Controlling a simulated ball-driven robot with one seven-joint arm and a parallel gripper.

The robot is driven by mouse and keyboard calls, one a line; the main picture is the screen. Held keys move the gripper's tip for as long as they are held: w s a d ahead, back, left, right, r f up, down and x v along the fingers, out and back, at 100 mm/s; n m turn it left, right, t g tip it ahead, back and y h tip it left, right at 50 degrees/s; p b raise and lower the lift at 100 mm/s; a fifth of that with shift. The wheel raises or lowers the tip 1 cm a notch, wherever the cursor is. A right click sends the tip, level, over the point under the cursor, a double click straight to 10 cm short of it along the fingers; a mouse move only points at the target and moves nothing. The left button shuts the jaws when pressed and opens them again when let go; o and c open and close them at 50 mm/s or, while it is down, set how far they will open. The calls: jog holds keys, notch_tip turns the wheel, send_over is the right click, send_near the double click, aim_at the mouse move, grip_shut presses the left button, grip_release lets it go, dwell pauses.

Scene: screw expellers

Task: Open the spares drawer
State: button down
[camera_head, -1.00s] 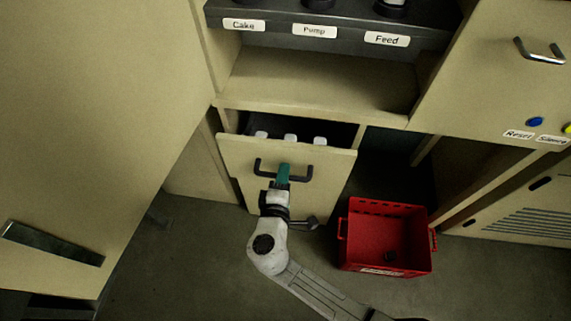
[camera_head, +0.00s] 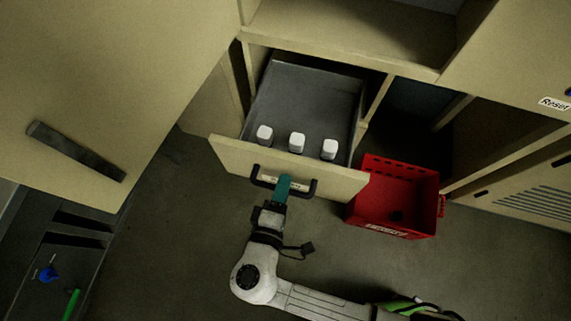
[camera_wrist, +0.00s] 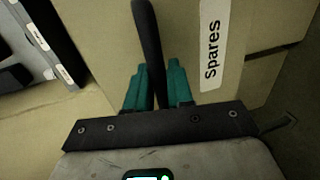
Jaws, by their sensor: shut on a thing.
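The spares drawer (camera_head: 225,151) is pulled well out of the cabinet, with its grey interior in view. Three white pieces (camera_head: 297,142) stand in a row inside it, near the front panel. A dark bar handle (camera_head: 312,188) is on the front panel. My gripper (camera_head: 283,188) has its teal fingers shut on this handle. In the wrist view the dark handle (camera_wrist: 146,35) passes between the teal fingers (camera_wrist: 158,88). A white label reading "Spares" (camera_wrist: 214,45) is on the drawer front beside it.
A red crate (camera_head: 437,190) stands on the floor right of the drawer, close to its right front corner. A large beige panel with a dark handle (camera_head: 75,151) is at the left. Floor (camera_head: 160,235) is clear left of my arm.

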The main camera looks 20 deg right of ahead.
dwell(0.3)
jog(key=c, duration=1.2)
grip_release()
jog(key=shift+s+a, duration=0.1)
jog(key=v, duration=1)
jog(key=shift+s+a, duration=0.15)
jog(key=shift+s, duration=0.15)
